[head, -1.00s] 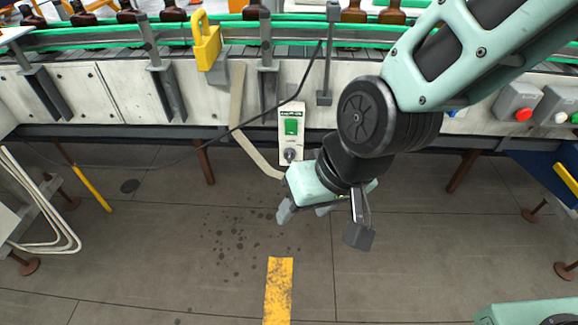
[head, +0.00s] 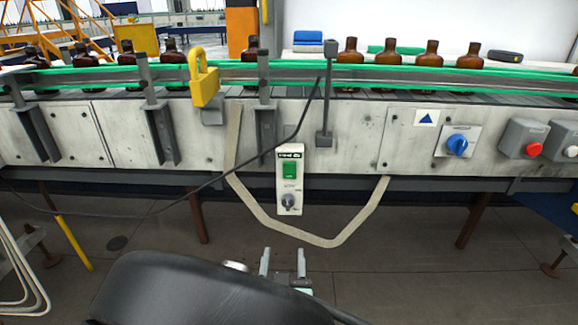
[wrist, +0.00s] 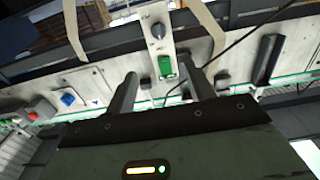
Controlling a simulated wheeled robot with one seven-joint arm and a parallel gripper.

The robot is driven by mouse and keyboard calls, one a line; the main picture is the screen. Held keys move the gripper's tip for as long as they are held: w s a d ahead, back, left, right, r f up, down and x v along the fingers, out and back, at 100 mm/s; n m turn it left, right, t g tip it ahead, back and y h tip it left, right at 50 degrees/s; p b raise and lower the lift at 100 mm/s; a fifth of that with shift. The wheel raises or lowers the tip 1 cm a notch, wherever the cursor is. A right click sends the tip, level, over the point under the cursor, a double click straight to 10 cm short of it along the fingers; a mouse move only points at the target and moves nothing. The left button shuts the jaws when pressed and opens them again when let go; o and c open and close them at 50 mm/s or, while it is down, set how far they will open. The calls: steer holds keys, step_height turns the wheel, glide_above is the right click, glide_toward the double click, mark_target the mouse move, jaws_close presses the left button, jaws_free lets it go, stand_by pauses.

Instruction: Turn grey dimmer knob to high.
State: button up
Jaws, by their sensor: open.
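The grey dimmer knob (head: 288,200) sits low on a white control box (head: 290,158), below a green switch (head: 289,170), on the front of the conveyor. In the wrist view the picture is inverted, and the knob (wrist: 157,31) shows above the green switch (wrist: 166,67). My gripper (head: 283,262) is below and in front of the box in the head view, its fingers apart and empty, pointing toward the conveyor. In the wrist view the two fingers (wrist: 158,82) stand either side of the green switch, apart from the box. The knob's setting is too small to read.
A hanging beige strap (head: 330,241) loops below the box, and a black cable (head: 245,155) crosses left of it. A yellow padlock (head: 203,80) hangs left. A blue knob (head: 457,144) and red button (head: 533,147) are right. Amber bottles (head: 350,50) stand on the conveyor.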

mark_target(288, 204)
steer(key=w, duration=1.7)
steer(key=shift+d, duration=0.3)
steer(key=shift+c, duration=0.3)
steer(key=shift+s, duration=0.1)
steer(key=c, duration=0.9)
